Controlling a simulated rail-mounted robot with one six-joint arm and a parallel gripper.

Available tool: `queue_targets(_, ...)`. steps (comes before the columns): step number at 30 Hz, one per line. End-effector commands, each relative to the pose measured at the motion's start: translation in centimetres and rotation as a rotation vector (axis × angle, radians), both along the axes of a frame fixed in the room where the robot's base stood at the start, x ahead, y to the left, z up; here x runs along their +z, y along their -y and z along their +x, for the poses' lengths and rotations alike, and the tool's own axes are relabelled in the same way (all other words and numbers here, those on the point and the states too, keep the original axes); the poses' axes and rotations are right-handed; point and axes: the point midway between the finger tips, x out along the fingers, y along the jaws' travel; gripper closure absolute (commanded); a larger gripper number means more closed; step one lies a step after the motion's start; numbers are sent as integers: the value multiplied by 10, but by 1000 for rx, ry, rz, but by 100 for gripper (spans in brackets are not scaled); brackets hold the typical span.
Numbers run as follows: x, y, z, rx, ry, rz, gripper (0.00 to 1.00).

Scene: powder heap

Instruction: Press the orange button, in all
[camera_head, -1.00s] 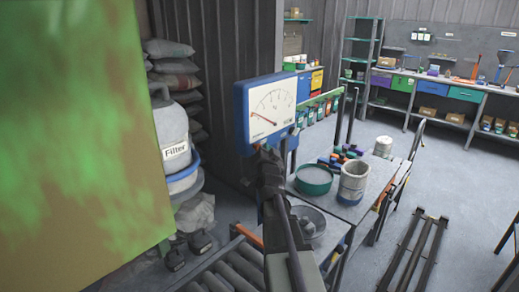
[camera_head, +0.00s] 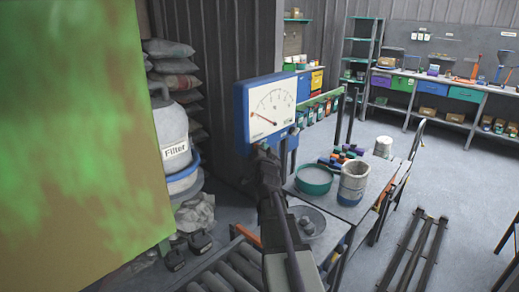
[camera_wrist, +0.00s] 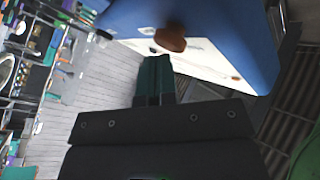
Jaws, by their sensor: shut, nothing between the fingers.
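In the wrist view the shut, empty fingers (camera_wrist: 154,70) point at the white dial face. A round orange-brown button (camera_wrist: 170,38) shows just beyond the fingertips, blurred, beside the blue housing (camera_wrist: 225,30). I cannot tell whether the fingers touch it. The button is not clear in the head view.
A large green and brown panel (camera_head: 75,130) fills the left. A table right of my arm holds a green bowl (camera_head: 313,188) and a metal can (camera_head: 353,182). A grey canister marked Filter (camera_head: 172,135) stands behind the panel. Rollers (camera_head: 222,272) lie below.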

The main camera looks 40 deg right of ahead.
Motion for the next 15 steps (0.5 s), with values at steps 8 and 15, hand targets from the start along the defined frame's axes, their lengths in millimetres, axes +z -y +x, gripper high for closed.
queue_targets(8, 0, -1, 4, 0, 0, 0, 100)
queue_targets(15, 0, -1, 7, 0, 0, 0, 100)
